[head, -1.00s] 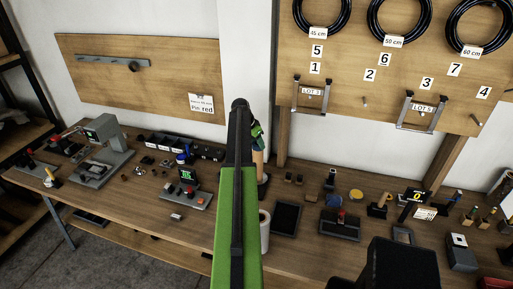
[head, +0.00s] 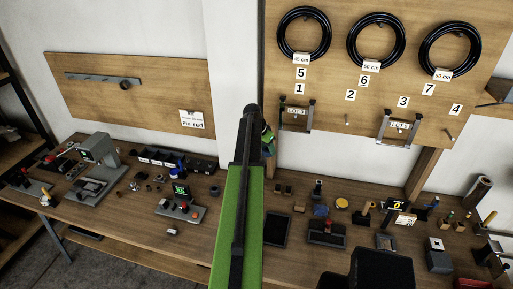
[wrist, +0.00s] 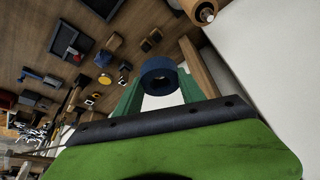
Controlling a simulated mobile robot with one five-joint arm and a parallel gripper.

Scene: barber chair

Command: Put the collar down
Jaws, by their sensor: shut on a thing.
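The collar (wrist: 161,87) is a short dark blue ring with a dark hole. In the wrist view it sits between the green fingers of my gripper (wrist: 160,78), which is shut on it. In the head view my gripper (head: 268,139) shows only partly past my green arm, in front of the wall and above the bench. The collar's contact with any surface beneath it cannot be made out.
The wooden bench (head: 125,213) carries a grey press (head: 98,155), a button box (head: 182,208), a dark flat tray (head: 277,228) and several small parts. Behind it, a board (head: 430,75) holds black hose coils and pegs; another board (head: 140,90) bears a grey bar.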

